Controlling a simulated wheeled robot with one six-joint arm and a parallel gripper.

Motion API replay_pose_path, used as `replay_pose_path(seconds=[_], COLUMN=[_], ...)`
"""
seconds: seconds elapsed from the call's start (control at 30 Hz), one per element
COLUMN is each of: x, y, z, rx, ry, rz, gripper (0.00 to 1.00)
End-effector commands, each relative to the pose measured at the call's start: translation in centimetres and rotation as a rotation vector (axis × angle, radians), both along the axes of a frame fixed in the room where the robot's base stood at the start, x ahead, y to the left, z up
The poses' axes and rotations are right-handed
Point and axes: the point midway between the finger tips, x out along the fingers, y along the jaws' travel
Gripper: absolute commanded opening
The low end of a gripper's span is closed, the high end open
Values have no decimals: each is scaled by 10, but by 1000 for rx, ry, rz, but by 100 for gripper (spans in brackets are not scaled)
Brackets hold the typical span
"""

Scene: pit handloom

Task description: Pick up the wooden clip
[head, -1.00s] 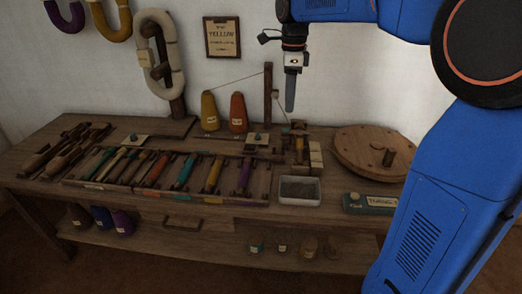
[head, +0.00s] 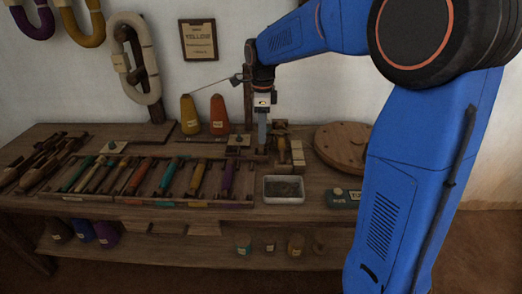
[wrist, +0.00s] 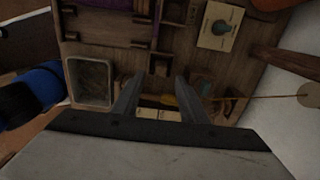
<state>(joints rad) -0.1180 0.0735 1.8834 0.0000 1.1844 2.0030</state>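My gripper (head: 262,148) points down over the back right of the wooden bench, behind the grey tray. In the wrist view its two fingers (wrist: 168,82) stand apart, with no object seen held between them. A pale wooden piece (wrist: 158,113) lies below and between the fingers, partly hidden by them and the gripper body; a yellow-orange piece (wrist: 168,99) shows beside it. In the head view pale blocks (head: 298,153) stand just right of the fingers. I cannot tell for sure which of these is the wooden clip.
A grey-filled tray (head: 284,189) sits at the front edge. A rack of coloured bobbins (head: 150,177) lies to the left. Yellow (head: 190,115) and orange (head: 219,115) cones stand behind, with a thread running near my gripper. A round wooden disc (head: 342,146) is at right.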

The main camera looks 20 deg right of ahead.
Motion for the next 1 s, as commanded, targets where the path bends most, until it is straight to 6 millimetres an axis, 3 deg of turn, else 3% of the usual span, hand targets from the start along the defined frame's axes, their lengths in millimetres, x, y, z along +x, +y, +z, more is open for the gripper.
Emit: replay_pose_path(seconds=[0.17, 0.43, 0.77, 0.8, 0.97, 1.0], x=[0, 2, 3, 3, 3, 3], y=[1, 4, 4, 4, 4, 4], z=[-11, -46, -54, -54, -54, -54], rx=[0, 0, 0, 0, 0, 0], ry=[2, 2, 0, 0, 0, 0], rz=[0, 0, 0, 0, 0, 0], gripper=[39, 39, 39, 37, 0, 0])
